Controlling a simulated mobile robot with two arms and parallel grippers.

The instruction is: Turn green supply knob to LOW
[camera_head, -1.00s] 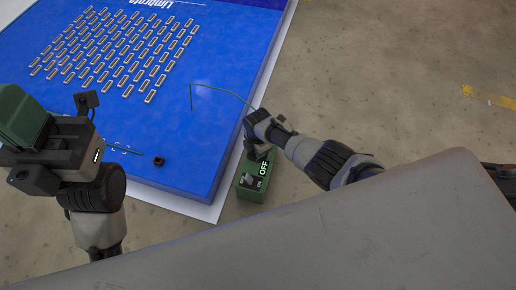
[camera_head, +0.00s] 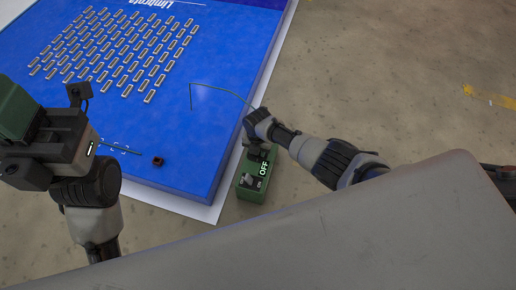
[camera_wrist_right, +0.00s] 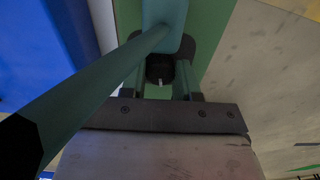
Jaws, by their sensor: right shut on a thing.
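The green supply box (camera_head: 254,186) stands on the floor beside the blue panel's right edge. My right gripper (camera_head: 255,150) is at the far end of this box and is shut on the knob. In the right wrist view the dark round knob (camera_wrist_right: 160,70) with a white mark sits between my right gripper's green fingers. The LOW mark cannot be made out. My left gripper (camera_head: 20,115) is raised at the left edge, away from the box; its jaws are not clear.
The blue panel (camera_head: 205,110) carries rows of small pale modules (camera_head: 120,55). Bare floor is free at the right.

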